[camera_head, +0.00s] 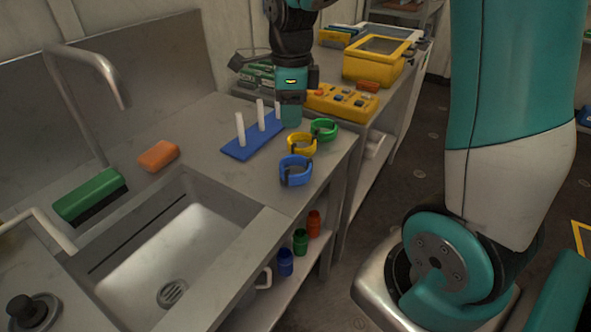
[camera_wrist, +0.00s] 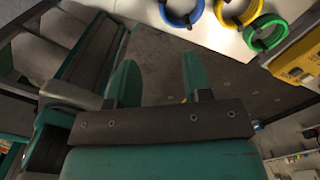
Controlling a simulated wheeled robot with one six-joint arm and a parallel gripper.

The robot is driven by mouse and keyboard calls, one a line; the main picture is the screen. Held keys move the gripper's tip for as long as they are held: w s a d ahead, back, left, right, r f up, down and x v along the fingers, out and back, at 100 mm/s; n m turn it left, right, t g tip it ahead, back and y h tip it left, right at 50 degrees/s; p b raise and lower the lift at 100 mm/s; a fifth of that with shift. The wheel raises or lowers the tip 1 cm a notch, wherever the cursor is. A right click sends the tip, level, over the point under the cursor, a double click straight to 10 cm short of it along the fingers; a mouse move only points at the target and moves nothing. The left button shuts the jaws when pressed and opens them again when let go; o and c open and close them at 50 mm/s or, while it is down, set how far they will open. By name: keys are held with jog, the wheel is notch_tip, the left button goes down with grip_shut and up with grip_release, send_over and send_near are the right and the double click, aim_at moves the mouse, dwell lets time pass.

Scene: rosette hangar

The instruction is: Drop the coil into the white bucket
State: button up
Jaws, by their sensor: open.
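Three ring-shaped coils with dark clips lie on the steel counter: blue (camera_head: 296,178), yellow (camera_head: 302,141) and green (camera_head: 324,127). The wrist view shows the blue (camera_wrist: 181,22), yellow (camera_wrist: 238,22) and green (camera_wrist: 266,45) coils at its top right. My gripper (camera_head: 290,117) is just left of the green and yellow coils in the head view. In the wrist view its two teal fingers (camera_wrist: 160,78) are apart with nothing between them. I cannot make out a white bucket; a pale, partly hidden vessel (camera_head: 263,281) stands under the counter.
A blue base with white pegs (camera_head: 246,150) stands left of my gripper. A sink (camera_head: 180,255), orange sponge (camera_head: 158,156) and green brush (camera_head: 90,196) lie left. A yellow button panel (camera_head: 341,103) and yellow box (camera_head: 376,66) stand behind. Small bottles (camera_head: 300,242) are below the counter.

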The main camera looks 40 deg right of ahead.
jog(key=m, duration=0.1)
send_over(293, 185)
jog(key=f, duration=1.1)
jog(key=shift+w+d+f, duration=0.25)
jog(key=shift+d+f, duration=0.05)
jog(key=shift+d, duration=0.05)
jog(key=shift+a+f+p, duration=0.1)
jog(key=shift+f+p, duration=0.5)
jog(key=shift+f, duration=2.45)
grip_shut()
